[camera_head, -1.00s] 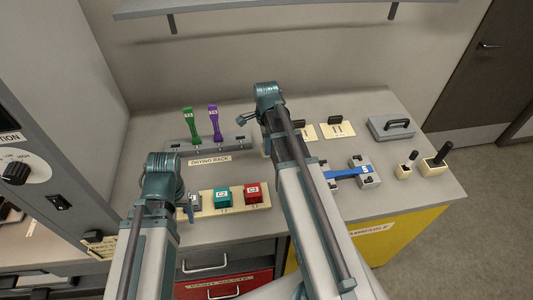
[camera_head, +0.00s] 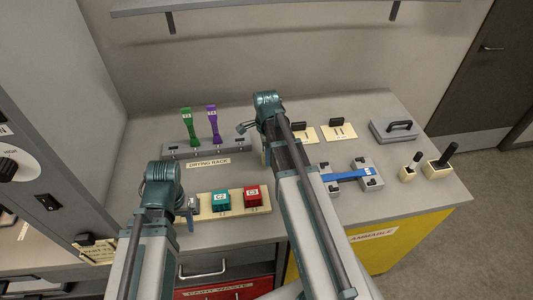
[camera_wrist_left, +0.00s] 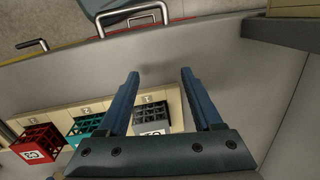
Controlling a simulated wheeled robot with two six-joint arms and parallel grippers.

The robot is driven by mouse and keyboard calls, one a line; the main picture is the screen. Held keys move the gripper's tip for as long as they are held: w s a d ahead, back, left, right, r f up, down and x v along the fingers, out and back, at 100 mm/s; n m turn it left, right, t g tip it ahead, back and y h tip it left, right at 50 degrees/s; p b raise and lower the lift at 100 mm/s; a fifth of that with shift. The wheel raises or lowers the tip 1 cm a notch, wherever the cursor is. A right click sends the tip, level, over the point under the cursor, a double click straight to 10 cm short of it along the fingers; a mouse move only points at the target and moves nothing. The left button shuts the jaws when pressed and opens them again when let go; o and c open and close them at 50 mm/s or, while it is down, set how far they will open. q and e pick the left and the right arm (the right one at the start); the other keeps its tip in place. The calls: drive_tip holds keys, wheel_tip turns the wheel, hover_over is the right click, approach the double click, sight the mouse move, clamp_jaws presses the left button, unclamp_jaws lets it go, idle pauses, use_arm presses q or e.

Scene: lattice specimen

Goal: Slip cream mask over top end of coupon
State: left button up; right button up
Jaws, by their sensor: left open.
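Dog-bone coupons show in the head view: a green one (camera_head: 188,126) and a purple one (camera_head: 213,124) stand upright in the grey drying rack (camera_head: 172,152). A blue one (camera_head: 345,175) lies across two grey blocks. I cannot tell which cream piece is the mask. My left gripper (camera_head: 191,206) is open at the left end of the cream strip (camera_head: 264,193). In the left wrist view its spread fingers (camera_wrist_left: 158,80) are apart and empty, with a grey lattice block (camera_wrist_left: 151,117) below and between them. My right gripper (camera_head: 245,128) is beside the rack's right end; its jaws are too small to read.
Teal (camera_head: 220,198) and red (camera_head: 252,196) lattice blocks stand on the strip. The counter's front edge is close to my left gripper.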

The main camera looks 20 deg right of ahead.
wheel_tip(320, 180, up, 12)
drive_tip(key=p, duration=1.2)
drive_tip(key=shift+r, duration=0.25)
use_arm(q)
wheel_tip(320, 180, up, 12)
drive_tip(key=shift+r, duration=0.15)
use_arm(e)
drive_tip(key=s+a+n, duration=0.7)
drive_tip(key=a+n, duration=0.3)
drive_tip(key=n, duration=0.2)
drive_tip(key=s+a+n+h, duration=0.1)
drive_tip(key=s+a+n, duration=0.6)
drive_tip(key=a+n, duration=0.4)
drive_tip(key=shift+s+a+n, duration=0.25)
drive_tip(key=shift+s+n, duration=0.1)
drive_tip(key=shift+n, duration=0.45)
wheel_tip(320, 180, down, 6)
drive_tip(key=b, duration=0.6)
drive_tip(key=shift+f, duration=0.1)
use_arm(q)
wheel_tip(320, 180, down, 6)
drive_tip(key=shift+r, duration=0.1)
use_arm(e)
drive_tip(key=shift+r, duration=0.2)
drive_tip(key=shift+o, duration=0.2)
